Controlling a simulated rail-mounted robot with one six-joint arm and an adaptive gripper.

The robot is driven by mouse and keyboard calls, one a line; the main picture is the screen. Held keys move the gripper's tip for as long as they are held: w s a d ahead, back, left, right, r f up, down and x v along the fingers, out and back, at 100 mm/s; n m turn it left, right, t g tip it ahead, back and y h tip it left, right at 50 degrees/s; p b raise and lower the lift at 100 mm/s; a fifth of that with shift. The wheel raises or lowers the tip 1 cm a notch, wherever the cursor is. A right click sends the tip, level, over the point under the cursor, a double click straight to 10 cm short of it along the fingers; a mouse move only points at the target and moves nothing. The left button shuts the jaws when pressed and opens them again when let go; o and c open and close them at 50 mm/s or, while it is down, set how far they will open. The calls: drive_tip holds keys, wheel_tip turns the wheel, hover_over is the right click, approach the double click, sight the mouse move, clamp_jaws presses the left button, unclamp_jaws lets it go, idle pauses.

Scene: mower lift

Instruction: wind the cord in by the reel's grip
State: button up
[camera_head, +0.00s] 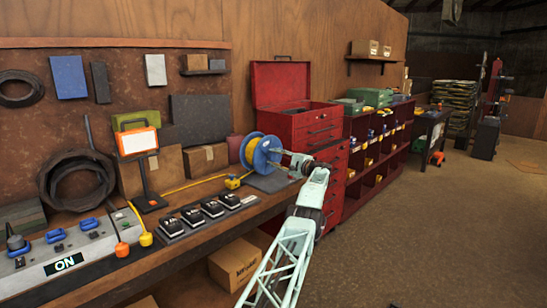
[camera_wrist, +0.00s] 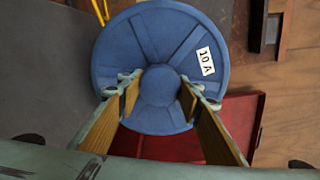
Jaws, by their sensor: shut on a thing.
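The blue reel (camera_head: 271,147) stands on a dark plate at the bench's right end, with yellow cord wound on it. The yellow cord (camera_head: 196,184) runs left along the bench back, past a yellow block (camera_head: 233,182). In the wrist view the reel's ribbed blue face (camera_wrist: 130,45) carries a "10 A" label. The reel's grip (camera_wrist: 163,84) shows as a round blue knob between the fingers. My gripper (camera_head: 277,157) reaches the reel from the right; in the wrist view its fingers (camera_wrist: 162,90) are shut on the grip. Their contact is partly hidden.
A red tool chest (camera_head: 317,128) stands close behind and right of the reel. Black switches (camera_head: 190,215), a panel reading "ON" (camera_head: 66,264) and an orange-framed sign (camera_head: 138,141) occupy the bench to the left. Open floor (camera_head: 450,230) lies at right.

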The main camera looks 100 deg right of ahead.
sight(269, 137)
drive_tip(key=shift+r, duration=0.15)
drive_tip(key=o, duration=1.2)
drive_tip(key=shift+c, duration=0.2)
drive_tip(key=shift+r, duration=0.45)
drive_tip(key=o, duration=1.6)
drive_tip(key=r, duration=0.6)
drive_tip(key=w+r, duration=0.1)
drive_tip(key=r, duration=0.2)
drive_tip(key=shift+d+r, duration=0.1)
drive_tip(key=shift+r, duration=0.25)
drive_tip(key=shift+s+r, duration=0.15)
drive_tip(key=shift+r, duration=0.1)
drive_tip(key=shift+c, duration=1.3)
drive_tip(key=shift+s+a+f, duration=0.15)
drive_tip(key=shift+s+f, duration=0.05)
drive_tip(key=shift+s, duration=0.4)
drive_tip(key=shift+s+a+f, duration=0.15)
drive_tip(key=shift+s, duration=0.45)
drive_tip(key=c, duration=1.3)
drive_tip(key=shift+w+d+f, duration=0.15)
drive_tip(key=shift+w, duration=0.4)
drive_tip(key=shift+c, duration=0.2)
